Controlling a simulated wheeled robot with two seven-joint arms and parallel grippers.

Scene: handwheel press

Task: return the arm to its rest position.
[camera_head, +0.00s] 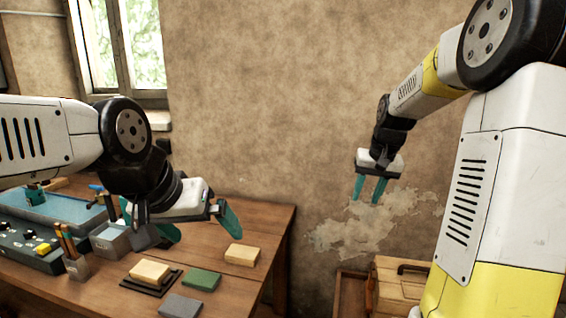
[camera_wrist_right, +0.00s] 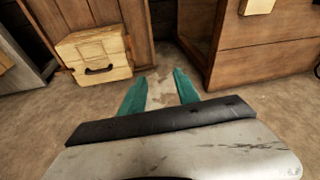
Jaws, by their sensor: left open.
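My left gripper (camera_head: 202,228) comes in from the left, above the wooden workbench (camera_head: 236,278), with its teal fingers spread wide and nothing seen between them. A pale wooden block lies below it on the bench. My right gripper (camera_head: 368,194) hangs in front of the wall, to the right of the bench, with its fingers pointing down. In the right wrist view its two teal fingers (camera_wrist_right: 160,88) stand apart with a clear gap between them. It touches nothing.
On the bench are a pale block (camera_head: 149,271) on a dark plate, a green block (camera_head: 201,280), a grey block (camera_head: 180,306), another pale block (camera_head: 241,255) and a control box (camera_head: 25,248). A wooden case (camera_head: 402,290) stands right of the bench; it also shows in the wrist view (camera_wrist_right: 95,58).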

